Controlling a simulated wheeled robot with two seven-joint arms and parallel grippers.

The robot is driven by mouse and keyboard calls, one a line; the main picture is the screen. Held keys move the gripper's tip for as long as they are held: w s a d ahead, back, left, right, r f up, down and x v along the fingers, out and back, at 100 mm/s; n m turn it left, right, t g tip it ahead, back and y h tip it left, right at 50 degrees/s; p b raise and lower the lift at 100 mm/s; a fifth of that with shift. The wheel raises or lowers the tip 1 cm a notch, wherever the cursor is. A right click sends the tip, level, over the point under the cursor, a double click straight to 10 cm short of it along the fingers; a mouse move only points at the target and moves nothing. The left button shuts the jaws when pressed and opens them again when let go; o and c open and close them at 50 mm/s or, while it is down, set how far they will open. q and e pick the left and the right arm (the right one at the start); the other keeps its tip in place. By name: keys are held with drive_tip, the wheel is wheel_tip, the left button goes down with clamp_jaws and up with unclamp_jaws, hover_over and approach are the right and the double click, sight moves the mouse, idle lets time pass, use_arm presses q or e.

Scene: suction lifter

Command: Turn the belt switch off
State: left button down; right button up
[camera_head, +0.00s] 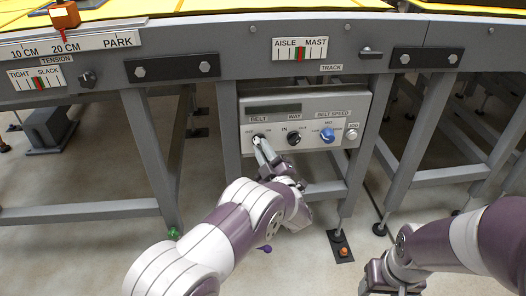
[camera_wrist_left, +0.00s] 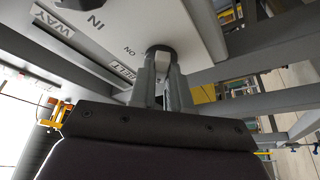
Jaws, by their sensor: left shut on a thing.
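The belt switch (camera_head: 259,138) is a dark rotary knob at the left of a grey control panel (camera_head: 310,101), under the label BELT. My left gripper (camera_head: 262,146) reaches up to it from below, with its fingers shut on the knob. In the left wrist view the belt switch (camera_wrist_left: 160,52) shows as a dark round base with a lighter grip between the fingertips of my left gripper (camera_wrist_left: 160,72). The label ON stands beside it. The fingers hide part of the knob, so its exact setting is hard to tell. My right gripper (camera_head: 385,280) is low at the right, its fingertips unclear.
The panel also carries a black WAY knob (camera_head: 293,138), a blue belt speed knob (camera_head: 327,135) and a pale round button (camera_head: 351,134). Grey frame legs (camera_head: 153,150) stand left of the panel. A small orange-topped floor pedal (camera_head: 343,252) lies below.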

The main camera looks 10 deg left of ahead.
idle(0.4)
use_arm(q)
drive_tip(key=c, duration=1.1)
unclamp_jaws()
drive_tip(key=p+v, duration=0.3)
drive_tip(key=v, duration=0.9)
drive_tip(key=shift+s+d+f+p, duration=0.1)
drive_tip(key=shift+s+d+p, duration=0.15)
drive_tip(key=shift+p, duration=0.15)
